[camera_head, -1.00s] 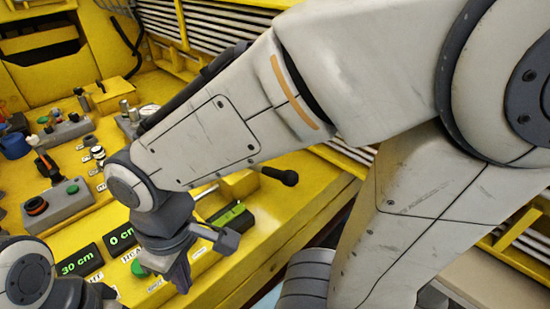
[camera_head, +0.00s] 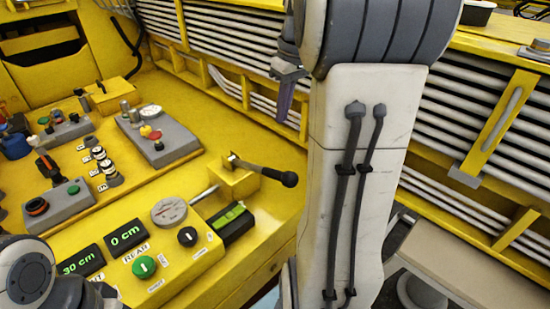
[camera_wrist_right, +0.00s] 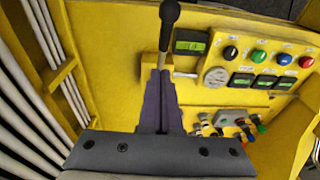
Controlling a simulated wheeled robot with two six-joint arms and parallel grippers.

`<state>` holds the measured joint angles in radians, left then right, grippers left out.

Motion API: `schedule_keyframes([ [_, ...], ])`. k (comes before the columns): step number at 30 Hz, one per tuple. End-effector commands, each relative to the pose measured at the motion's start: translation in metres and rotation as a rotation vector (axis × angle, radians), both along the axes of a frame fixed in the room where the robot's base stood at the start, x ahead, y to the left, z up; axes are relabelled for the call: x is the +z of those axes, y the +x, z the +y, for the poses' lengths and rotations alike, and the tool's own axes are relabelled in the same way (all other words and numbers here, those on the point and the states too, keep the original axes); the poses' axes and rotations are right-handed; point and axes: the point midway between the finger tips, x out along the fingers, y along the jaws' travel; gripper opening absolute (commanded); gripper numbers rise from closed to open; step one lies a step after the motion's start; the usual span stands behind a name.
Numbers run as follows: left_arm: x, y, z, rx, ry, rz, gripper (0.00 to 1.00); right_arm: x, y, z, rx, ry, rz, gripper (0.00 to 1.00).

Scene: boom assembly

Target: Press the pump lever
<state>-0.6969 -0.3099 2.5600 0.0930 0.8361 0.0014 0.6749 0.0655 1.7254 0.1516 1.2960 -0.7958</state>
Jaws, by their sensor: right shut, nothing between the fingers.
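The pump lever (camera_head: 265,172) has a black knob and a thin shaft, and it sticks out to the right from a small yellow bracket on the yellow console. My right gripper (camera_head: 285,100) is up at the back near the rail wall, above and behind the lever and apart from it. In the right wrist view the purple fingers (camera_wrist_right: 159,85) are shut together with nothing between them. The lever (camera_wrist_right: 169,14) shows there just beyond the fingertips, in line with them. My left wrist (camera_head: 80,292) is cut off at the lower left, and its fingers do not show.
A control box with a gauge (camera_head: 169,211), a green button (camera_head: 144,267) and green displays (camera_head: 126,236) lies left of the lever. Grey button boxes (camera_head: 160,140) stand further back. White pipes (camera_head: 240,45) line the rear wall.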

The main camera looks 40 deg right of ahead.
Motion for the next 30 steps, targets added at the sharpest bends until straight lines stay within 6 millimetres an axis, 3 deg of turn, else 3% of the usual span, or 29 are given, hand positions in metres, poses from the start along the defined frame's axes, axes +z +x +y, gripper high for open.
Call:
schedule_keyframes([
  [11,0.002,0.000,0.000,0.000,0.000,0.000,0.50,-0.010,0.001,0.002,0.000,0.002,0.002,0.00],
  [25,0.017,0.000,0.000,0.001,0.000,0.000,0.50,-0.102,0.013,0.010,0.000,0.004,0.005,0.00],
  [30,0.023,0.000,0.000,0.001,0.000,0.000,0.50,-0.123,0.004,0.014,-0.002,0.002,0.002,0.00],
])
